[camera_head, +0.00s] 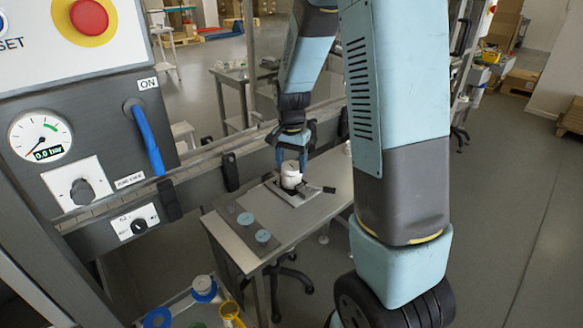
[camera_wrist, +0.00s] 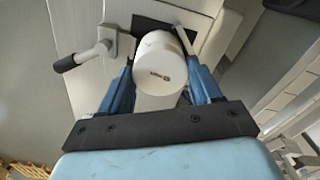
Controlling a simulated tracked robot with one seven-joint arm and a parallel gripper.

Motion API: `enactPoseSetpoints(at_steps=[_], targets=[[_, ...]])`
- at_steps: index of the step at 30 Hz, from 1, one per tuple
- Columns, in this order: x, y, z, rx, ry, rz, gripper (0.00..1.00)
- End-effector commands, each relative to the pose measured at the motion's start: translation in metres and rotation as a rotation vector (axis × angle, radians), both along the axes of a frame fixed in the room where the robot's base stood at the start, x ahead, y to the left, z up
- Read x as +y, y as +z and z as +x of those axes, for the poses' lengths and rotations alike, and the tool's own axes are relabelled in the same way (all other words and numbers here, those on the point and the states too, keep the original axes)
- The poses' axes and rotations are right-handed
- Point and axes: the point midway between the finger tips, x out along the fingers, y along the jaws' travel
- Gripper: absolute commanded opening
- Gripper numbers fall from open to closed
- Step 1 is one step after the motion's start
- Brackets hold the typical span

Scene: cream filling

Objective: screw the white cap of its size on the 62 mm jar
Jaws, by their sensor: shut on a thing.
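A white cylinder stands upright in the clamp fixture (camera_head: 299,194) on the bench; the white cap (camera_head: 291,169) is its top part. In the wrist view the round top of the cap (camera_wrist: 158,74) faces the camera, with a small dark mark on it. My gripper (camera_head: 292,160) comes down from above, and its blue fingers (camera_wrist: 162,84) lie on both sides of the cap, shut on it. The white body of the jar (camera_head: 291,183) shows below. The seam between cap and jar is too small to see, so I cannot tell how far it is screwed on.
The clamp's black handle (camera_head: 328,189) sticks out to the right of the fixture; it also shows in the wrist view (camera_wrist: 66,64). Two blue-grey discs (camera_head: 245,218) (camera_head: 263,236) lie on a dark plate at the bench's near left. A machine panel with a blue lever (camera_head: 146,138) stands at left.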

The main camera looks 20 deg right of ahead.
Motion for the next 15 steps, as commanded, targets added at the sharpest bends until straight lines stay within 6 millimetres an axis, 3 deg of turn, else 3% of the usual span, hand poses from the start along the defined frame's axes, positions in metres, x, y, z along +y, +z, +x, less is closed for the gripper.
enactPoseSetpoints(at_steps=[5, 15], targets=[[0.0001, 0.0011, 0.0021, -0.006, -0.034, 0.0, 0.37], [0.0006, 0.0007, 0.0022, -0.006, -0.384, 0.001, 0.37]])
